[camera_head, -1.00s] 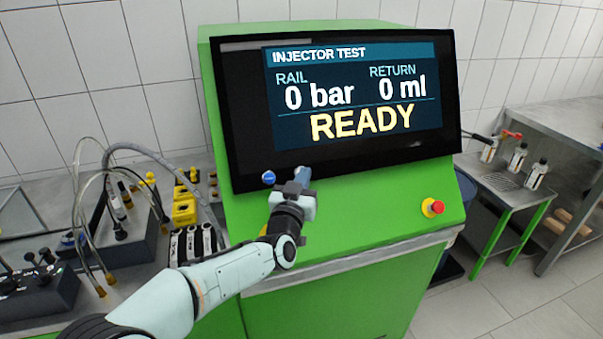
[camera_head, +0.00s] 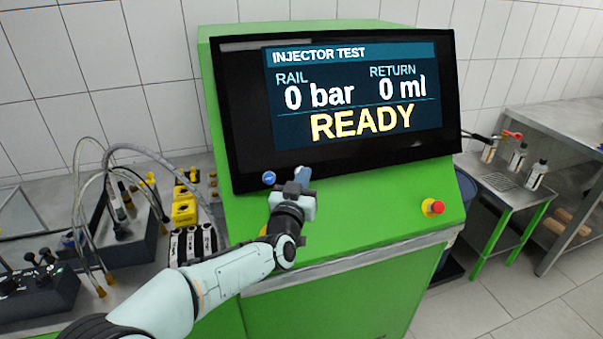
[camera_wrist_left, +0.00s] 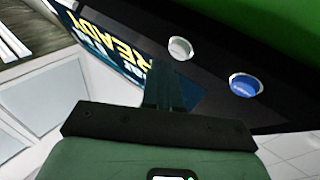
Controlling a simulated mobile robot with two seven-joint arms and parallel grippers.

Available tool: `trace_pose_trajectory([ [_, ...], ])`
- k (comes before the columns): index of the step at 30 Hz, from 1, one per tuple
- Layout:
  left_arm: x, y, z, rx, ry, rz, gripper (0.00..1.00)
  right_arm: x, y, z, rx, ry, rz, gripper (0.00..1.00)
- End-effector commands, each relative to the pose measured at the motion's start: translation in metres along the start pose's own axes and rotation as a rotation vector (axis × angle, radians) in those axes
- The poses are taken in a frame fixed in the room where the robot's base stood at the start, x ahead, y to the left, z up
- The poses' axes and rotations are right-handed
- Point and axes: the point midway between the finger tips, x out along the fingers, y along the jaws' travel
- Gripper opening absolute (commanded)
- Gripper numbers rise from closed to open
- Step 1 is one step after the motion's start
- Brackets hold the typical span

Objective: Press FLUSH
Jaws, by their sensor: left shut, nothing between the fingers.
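The green test bench (camera_head: 350,285) carries a black-framed screen (camera_head: 350,110) reading INJECTOR TEST, 0 bar, 0 ml and READY. A blue button (camera_head: 268,177) sits on the lower left of the screen's frame. The left wrist view shows the blue button (camera_wrist_left: 244,85) and a pale grey-white button (camera_wrist_left: 180,48) beside it. No label is readable on either. My left gripper (camera_head: 302,175) is shut and empty, in front of the frame, right of the blue button. Its fingertips (camera_wrist_left: 165,72) appear close to the pale button; contact cannot be told.
A red emergency-stop knob (camera_head: 433,207) on a yellow base sits at the right of the sloped green panel. Hoses (camera_head: 85,190) and yellow and black parts (camera_head: 184,210) crowd the left bench. A side table (camera_head: 500,185) with several bottles stands at right.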

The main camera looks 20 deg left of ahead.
Motion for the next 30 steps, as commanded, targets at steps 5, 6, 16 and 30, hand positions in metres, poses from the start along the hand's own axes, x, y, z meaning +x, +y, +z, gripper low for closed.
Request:
trace_pose_trajectory([
  [5,0.0023,-0.0019,0.0025,0.001,0.000,-0.001,0.00,0.0027,0.0010,0.0002,0.000,-0.001,0.000,0.43],
  [6,0.0033,-0.0027,0.0034,0.001,0.000,-0.001,0.00,0.0037,0.0014,0.0003,0.001,-0.001,0.000,0.43],
  [16,0.0060,-0.0043,0.0043,0.000,0.000,0.000,0.00,0.0053,0.0020,0.0004,0.001,-0.002,0.001,0.43],
  [30,0.0085,-0.0063,0.0061,0.000,0.001,0.000,0.00,0.0071,0.0027,0.0005,0.001,-0.002,0.001,0.43],
])
